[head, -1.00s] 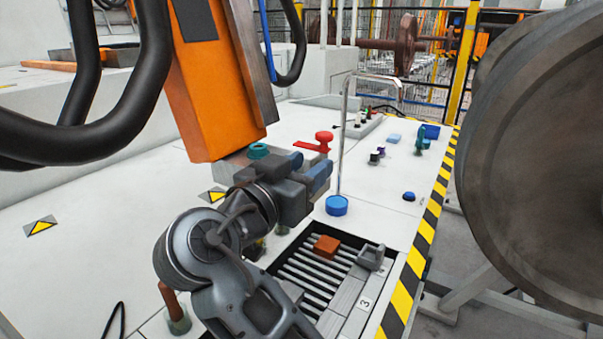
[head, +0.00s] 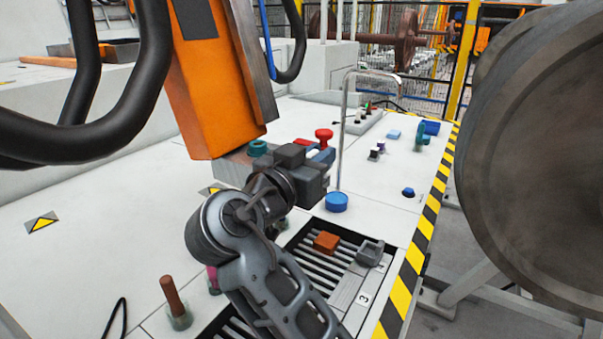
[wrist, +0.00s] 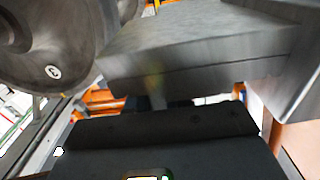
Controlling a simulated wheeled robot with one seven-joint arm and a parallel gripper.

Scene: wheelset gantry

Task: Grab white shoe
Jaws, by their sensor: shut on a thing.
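In the wrist view my dark gripper body fills the bottom, and the fingertips are not clear.
A red knob (head: 324,135) and a blue round base (head: 336,202) with a tall metal hook are close by. An orange block (head: 326,243) and a grey part (head: 370,252) lie on a slatted tray. A large wheel (head: 540,170) stands right. An orange column (head: 215,100) hangs left.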

